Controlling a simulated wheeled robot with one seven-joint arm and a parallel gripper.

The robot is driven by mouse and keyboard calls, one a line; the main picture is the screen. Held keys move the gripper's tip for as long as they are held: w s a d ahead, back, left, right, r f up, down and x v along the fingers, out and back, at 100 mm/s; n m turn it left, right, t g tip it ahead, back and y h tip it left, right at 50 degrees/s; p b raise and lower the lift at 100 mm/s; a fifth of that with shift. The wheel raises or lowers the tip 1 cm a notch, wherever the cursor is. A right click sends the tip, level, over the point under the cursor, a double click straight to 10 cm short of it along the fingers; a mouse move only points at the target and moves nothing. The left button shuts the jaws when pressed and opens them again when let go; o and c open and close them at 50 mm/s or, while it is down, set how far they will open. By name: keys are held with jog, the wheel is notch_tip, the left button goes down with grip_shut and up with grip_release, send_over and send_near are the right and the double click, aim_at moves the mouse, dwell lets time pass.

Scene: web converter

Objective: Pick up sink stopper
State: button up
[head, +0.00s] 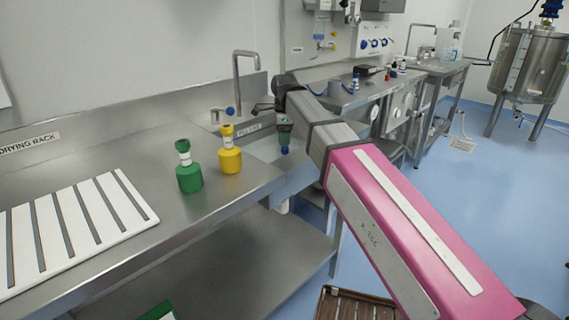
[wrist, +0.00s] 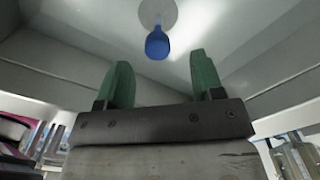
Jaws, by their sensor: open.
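The sink stopper (wrist: 157,43) looks like a blue rounded knob in the wrist view, beside a pale round disc (wrist: 160,12) on the grey basin surface. My gripper (wrist: 161,70) has two green fingers spread apart with nothing between them. The stopper shows beyond the fingertips, roughly centred between them and apart from them. In the head view my gripper (head: 285,133) points down over the sink (head: 262,147). A small blue spot (head: 285,150) shows just under it, probably the stopper. Most of the basin is hidden by the counter and my arm.
A tall faucet (head: 238,75) stands behind the sink. A yellow bottle (head: 230,155) and a green bottle (head: 188,170) stand on the steel counter to the left, near a white slotted drying rack (head: 135,203). Sloping basin walls surround my gripper in the wrist view.

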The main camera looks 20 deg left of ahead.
aim_at(285, 153)
jog(key=shift+s+d+f, duration=0.1)
jog(key=shift+d+f, duration=0.05)
jog(key=shift+f, duration=3.25)
jog(key=shift+c, duration=0.2)
jog(key=c, duration=1)
